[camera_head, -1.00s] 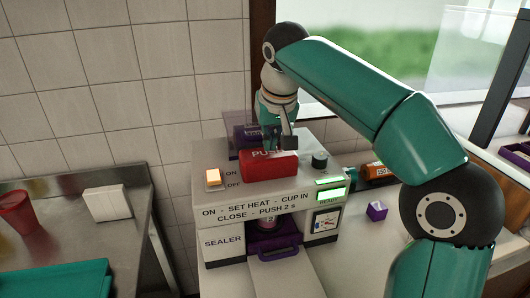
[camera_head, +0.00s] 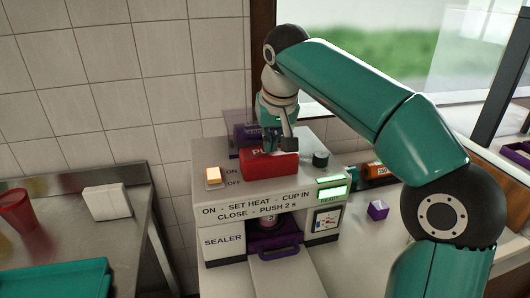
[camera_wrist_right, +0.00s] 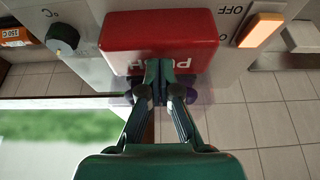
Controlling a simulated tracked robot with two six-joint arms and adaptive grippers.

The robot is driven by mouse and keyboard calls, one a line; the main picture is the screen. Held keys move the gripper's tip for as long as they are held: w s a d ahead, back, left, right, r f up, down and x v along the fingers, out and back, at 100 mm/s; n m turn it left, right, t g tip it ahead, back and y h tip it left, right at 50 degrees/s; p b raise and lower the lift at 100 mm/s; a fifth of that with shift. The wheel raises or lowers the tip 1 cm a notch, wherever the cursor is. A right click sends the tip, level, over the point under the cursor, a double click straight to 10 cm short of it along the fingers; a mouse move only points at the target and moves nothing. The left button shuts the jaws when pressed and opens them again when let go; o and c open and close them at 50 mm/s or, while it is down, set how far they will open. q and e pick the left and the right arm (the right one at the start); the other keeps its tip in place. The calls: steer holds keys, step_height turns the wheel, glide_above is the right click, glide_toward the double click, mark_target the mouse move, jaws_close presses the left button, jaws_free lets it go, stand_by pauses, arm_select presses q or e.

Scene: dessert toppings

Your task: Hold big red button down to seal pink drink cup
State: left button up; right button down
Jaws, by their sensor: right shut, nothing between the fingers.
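The sealer (camera_head: 222,241) is a grey machine with a big red button (camera_head: 262,166) marked PUSH on top. My right gripper (camera_head: 281,148) is shut and empty, its fingertips at the button's top near its back edge. In the right wrist view the shut fingertips (camera_wrist_right: 160,66) overlap the red button (camera_wrist_right: 160,32); they look to be on or just above it. The drink cup (camera_head: 268,222) sits inside the sealer's opening, above a purple tray (camera_head: 275,250), mostly hidden. The power switch (camera_head: 213,176) glows orange and a green display (camera_head: 333,193) is lit. My left gripper is not in view.
A dark knob (camera_head: 320,160) stands right of the button. A small purple block (camera_head: 378,210) and an orange-labelled item (camera_head: 374,170) lie to the right. A metal table at left holds a red cup (camera_head: 16,210), white block (camera_head: 106,201) and teal tray (camera_head: 60,280).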

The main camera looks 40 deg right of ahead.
mark_target(271, 158)
steer(key=shift+f+b, duration=1.1)
steer(key=shift+f, duration=0.45)
steer(key=shift+s+a+f, duration=0.1)
steer(key=shift+f, duration=0.15)
stand_by(0.6)
steer(key=shift+s+a, duration=0.1)
stand_by(0.9)
steer(key=shift+s+a, duration=0.2)
steer(key=shift+s, duration=0.05)
steer(key=shift+s+a+r, duration=0.25)
steer(key=shift+s+r, duration=0.15)
steer(key=shift+s, duration=0.2)
steer(key=shift+s+a+r, duration=0.25)
steer(key=shift+s+r, duration=0.15)
steer(key=shift+s, duration=0.15)
steer(key=shift+r, duration=0.15)
